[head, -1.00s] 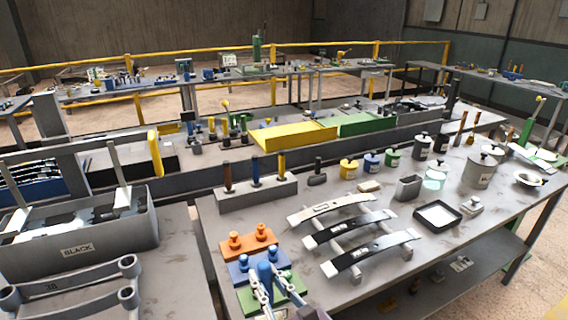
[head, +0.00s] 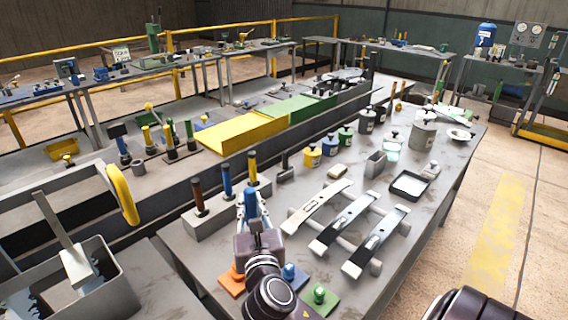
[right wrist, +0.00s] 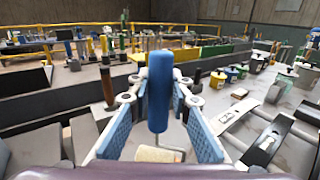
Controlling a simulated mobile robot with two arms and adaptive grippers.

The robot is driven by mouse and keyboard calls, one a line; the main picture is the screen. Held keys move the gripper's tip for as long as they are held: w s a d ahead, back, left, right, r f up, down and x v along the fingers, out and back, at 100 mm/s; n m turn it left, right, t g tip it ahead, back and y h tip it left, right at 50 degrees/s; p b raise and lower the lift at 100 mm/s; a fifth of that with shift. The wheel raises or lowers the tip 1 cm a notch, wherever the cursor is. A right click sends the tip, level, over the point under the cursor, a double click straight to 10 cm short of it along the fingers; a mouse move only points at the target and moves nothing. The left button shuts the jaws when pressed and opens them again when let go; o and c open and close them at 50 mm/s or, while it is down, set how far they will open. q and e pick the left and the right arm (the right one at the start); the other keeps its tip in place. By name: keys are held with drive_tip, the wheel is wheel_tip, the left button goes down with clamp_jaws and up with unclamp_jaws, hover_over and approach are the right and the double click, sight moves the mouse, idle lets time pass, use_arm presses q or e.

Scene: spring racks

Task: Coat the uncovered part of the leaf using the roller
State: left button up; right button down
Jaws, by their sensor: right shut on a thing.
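My right gripper (head: 252,210) is shut on the roller's blue handle (head: 250,203), held upright above the near left part of the bench. In the right wrist view the handle (right wrist: 159,90) stands between the two blue finger pads, with a cream roller head (right wrist: 154,155) below. Three leaves lie side by side across a rack, to the right of the gripper: a pale one (head: 322,203) and two with black and pale stretches, the middle leaf (head: 347,219) and the right leaf (head: 376,237). The roller is apart from them. My left gripper is out of view.
A dark-rimmed tray (head: 411,185) with a pale inside stands beyond the leaves. A grey block (head: 203,221) with upright handles is left of the gripper. Orange (head: 231,281) and green (head: 321,300) plates lie near my arm. Several lidded pots line the back.

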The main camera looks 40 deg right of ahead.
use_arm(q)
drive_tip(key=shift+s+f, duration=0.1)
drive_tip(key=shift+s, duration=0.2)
use_arm(e)
drive_tip(key=w+d+r+m+g+h, duration=0.1)
drive_tip(key=d+r+m+g+h, duration=0.1)
drive_tip(key=d+m+g+h, duration=0.2)
drive_tip(key=w+d+r+m+g+h, duration=0.1)
drive_tip(key=d+m+g+h, duration=0.3)
drive_tip(key=d, duration=0.7)
drive_tip(key=shift+w+r+g+h, duration=0.35)
drive_tip(key=shift+g+h, duration=0.25)
drive_tip(key=shift+g, duration=0.2)
drive_tip(key=shift+f, duration=0.1)
